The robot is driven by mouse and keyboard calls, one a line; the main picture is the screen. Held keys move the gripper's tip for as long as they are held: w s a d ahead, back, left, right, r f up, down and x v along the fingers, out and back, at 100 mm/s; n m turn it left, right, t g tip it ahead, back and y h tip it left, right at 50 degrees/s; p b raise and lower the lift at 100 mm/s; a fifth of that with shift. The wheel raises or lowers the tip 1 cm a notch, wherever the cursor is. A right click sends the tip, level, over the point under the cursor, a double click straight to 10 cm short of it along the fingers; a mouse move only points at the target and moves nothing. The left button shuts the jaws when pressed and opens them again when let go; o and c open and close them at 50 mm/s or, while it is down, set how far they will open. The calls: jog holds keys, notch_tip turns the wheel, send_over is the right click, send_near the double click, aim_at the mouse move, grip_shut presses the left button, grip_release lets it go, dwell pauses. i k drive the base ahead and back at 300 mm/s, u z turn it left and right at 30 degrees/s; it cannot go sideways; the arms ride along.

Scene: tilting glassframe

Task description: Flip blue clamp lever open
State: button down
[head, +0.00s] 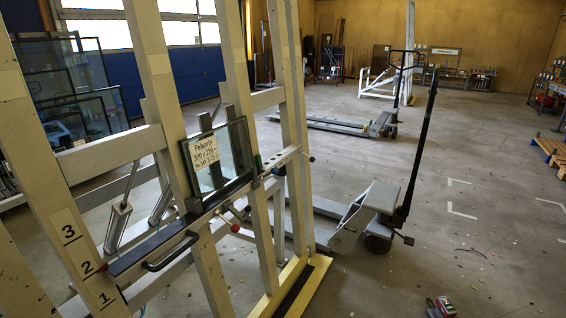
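A tilting white frame (158,75) with slanted posts fills the left side of the head view. A small glass pane (232,150) with a paper label (204,152) rests upright on its cross ledge. I cannot clearly make out a blue clamp lever. A thin lever with a red knob (235,228) sits below the pane, and a rod with a black knob (311,159) sticks out to the right. My gripper is not in view.
A pallet jack (362,212) stands just right of the frame, its tall handle upright, with another pallet jack (385,122) behind. A red and grey tool (440,308) lies on the floor at bottom right. The concrete floor (480,225) at right is mostly open.

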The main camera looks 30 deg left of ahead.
aim_at(275, 171)
jog(key=u, duration=0.2)
jog(key=i, duration=0.65)
jog(key=u, duration=1.05)
jog(key=i, duration=0.65)
jog(key=u, duration=0.6)
